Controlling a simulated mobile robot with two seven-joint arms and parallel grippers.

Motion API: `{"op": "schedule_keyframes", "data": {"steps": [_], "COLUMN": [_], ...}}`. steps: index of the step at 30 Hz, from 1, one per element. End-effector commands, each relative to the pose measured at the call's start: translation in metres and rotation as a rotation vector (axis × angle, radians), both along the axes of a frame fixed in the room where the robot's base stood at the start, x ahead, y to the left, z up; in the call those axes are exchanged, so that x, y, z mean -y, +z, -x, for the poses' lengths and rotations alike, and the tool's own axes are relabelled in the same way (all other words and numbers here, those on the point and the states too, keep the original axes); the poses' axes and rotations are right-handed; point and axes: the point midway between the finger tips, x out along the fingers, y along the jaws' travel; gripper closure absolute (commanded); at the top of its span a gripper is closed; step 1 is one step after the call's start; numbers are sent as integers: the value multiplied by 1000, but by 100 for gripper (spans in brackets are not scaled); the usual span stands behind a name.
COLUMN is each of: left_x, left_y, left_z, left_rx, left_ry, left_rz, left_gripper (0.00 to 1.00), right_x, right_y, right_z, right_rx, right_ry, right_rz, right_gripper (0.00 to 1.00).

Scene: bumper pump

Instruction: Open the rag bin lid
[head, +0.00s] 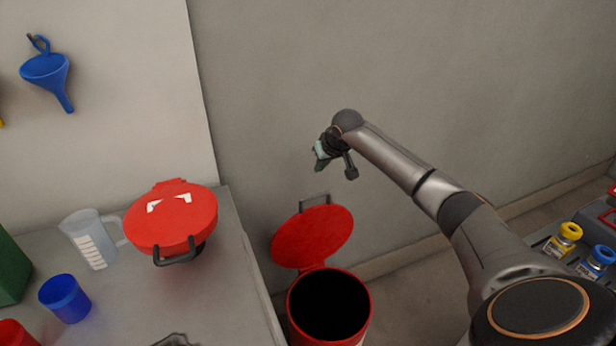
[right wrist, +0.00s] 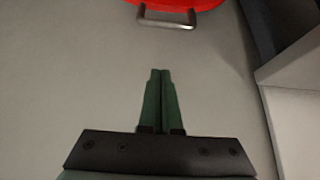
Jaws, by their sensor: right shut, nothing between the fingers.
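The rag bin (head: 362,308) is a red round bin on the floor, right of the bench, with a dark interior. Its red lid (head: 313,236) stands raised behind the open mouth, tilted back, with a grey metal handle (head: 315,197) at its upper edge. In the right wrist view the lid's red edge (right wrist: 180,4) and the handle (right wrist: 168,20) show at the top. My right gripper (head: 319,155) is above the lid, in front of the wall, apart from the handle. Its green fingers (right wrist: 160,71) are together and empty. My left gripper is not in view.
A bench (head: 235,285) stands left of the bin, holding a red round-topped object (head: 172,222) with a dark handle, a clear jug (head: 90,240) and a blue cup (head: 64,298). A blue funnel (head: 46,68) hangs on the wall.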

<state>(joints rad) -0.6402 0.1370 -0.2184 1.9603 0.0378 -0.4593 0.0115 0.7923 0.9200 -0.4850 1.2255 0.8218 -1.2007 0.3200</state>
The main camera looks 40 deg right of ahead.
Motion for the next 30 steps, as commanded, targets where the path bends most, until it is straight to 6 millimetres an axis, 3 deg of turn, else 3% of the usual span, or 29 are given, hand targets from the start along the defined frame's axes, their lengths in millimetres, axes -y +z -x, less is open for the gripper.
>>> {"op": "schedule_keyframes", "data": {"steps": [8, 30], "left_x": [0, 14], "left_y": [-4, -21], "left_z": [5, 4], "left_rx": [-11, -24], "left_ry": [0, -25], "left_rz": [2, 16], "left_gripper": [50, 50], "right_x": [1, 15], "right_y": [-6, -78], "right_z": [-4, -50], "right_rx": [-1, 0], "right_ry": [0, -1], "right_rz": [0, -2], "right_gripper": [100, 100]}}
